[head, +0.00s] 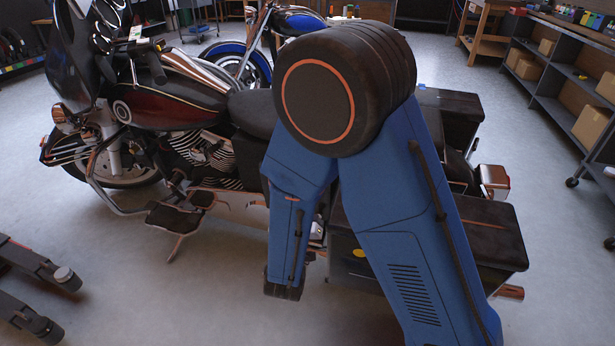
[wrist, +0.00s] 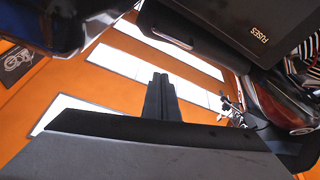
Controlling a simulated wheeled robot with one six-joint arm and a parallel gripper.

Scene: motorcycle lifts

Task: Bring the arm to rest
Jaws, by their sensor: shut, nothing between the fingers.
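My gripper shows in the wrist view (wrist: 161,97), its two dark fingers together with nothing between them. It points up toward an orange ceiling with bright white light panels. In the head view my blue arm with its black round elbow is folded in front of a dark red and black motorcycle (head: 155,105). My gripper cannot be made out there. A dark panel lettered "FUSES" (wrist: 235,25) fills the upper right of the wrist view, close to the gripper. Shiny motorcycle parts (wrist: 280,100) show at its right edge.
The motorcycle's black saddlebag (head: 480,235) lies just behind my arm. A blue motorcycle (head: 235,55) stands farther back. Shelving with cardboard boxes (head: 590,127) lines the right side. Dark legs with casters (head: 40,270) stand at lower left. Grey floor (head: 150,290) is open in front.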

